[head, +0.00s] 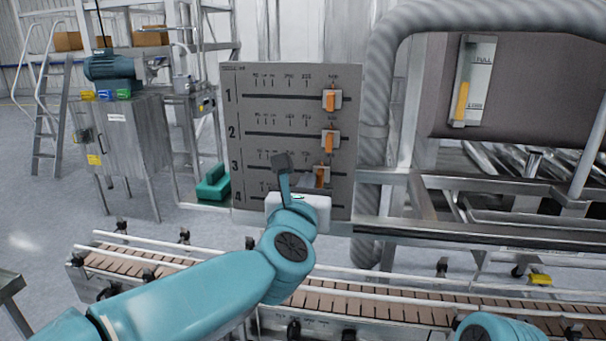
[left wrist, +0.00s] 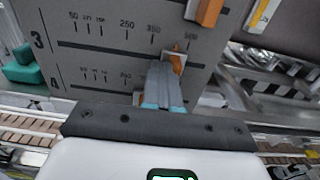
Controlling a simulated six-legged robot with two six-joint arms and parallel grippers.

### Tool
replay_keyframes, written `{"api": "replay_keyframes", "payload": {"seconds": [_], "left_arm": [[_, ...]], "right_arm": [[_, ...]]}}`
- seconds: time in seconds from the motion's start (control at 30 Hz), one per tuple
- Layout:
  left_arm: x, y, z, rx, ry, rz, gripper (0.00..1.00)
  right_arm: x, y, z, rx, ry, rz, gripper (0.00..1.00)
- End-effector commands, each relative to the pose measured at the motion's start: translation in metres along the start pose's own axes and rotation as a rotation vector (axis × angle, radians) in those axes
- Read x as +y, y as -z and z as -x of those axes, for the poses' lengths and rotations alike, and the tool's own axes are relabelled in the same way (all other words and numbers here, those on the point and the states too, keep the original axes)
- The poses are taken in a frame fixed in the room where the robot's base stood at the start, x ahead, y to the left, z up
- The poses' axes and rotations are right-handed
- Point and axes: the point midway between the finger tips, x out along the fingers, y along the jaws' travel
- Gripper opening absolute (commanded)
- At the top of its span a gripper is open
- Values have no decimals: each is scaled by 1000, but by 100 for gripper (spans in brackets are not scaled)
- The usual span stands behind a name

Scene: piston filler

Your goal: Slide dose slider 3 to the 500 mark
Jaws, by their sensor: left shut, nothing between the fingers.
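A grey dose panel (head: 287,128) carries numbered rows with slots and scales. Dose slider 3 (head: 320,175) has an orange handle on a pale plate and sits near the right end of its row. In the left wrist view its plate (left wrist: 174,60) shows between the 350 and 500 marks, nearer 500. My left gripper (head: 308,183) is shut and empty, its fingers close to slider 3; they also show in the left wrist view (left wrist: 164,82) and partly hide the slider. I cannot tell whether they touch it. My right gripper is not in view.
Slider 1 (head: 331,101) and slider 2 (head: 329,141) stand above, near the right ends of their slots. Row 4 is largely hidden behind my gripper. A conveyor (head: 380,306) runs below the panel, and a thick grey pipe (head: 376,110) stands close on its right.

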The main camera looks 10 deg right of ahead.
Motion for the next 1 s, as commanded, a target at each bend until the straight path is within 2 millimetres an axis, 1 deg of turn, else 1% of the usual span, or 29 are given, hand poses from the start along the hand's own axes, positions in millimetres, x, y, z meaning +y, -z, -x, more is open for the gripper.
{"api": "replay_keyframes", "payload": {"seconds": [0.43,0.63,1.0], "left_arm": [[-12,-1,0,-1,1,0,0],[-9,0,0,-1,-1,0,0],[4,1,0,0,0,-1,0]], "right_arm": [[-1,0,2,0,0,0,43],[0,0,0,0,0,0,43],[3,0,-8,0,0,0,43]]}}
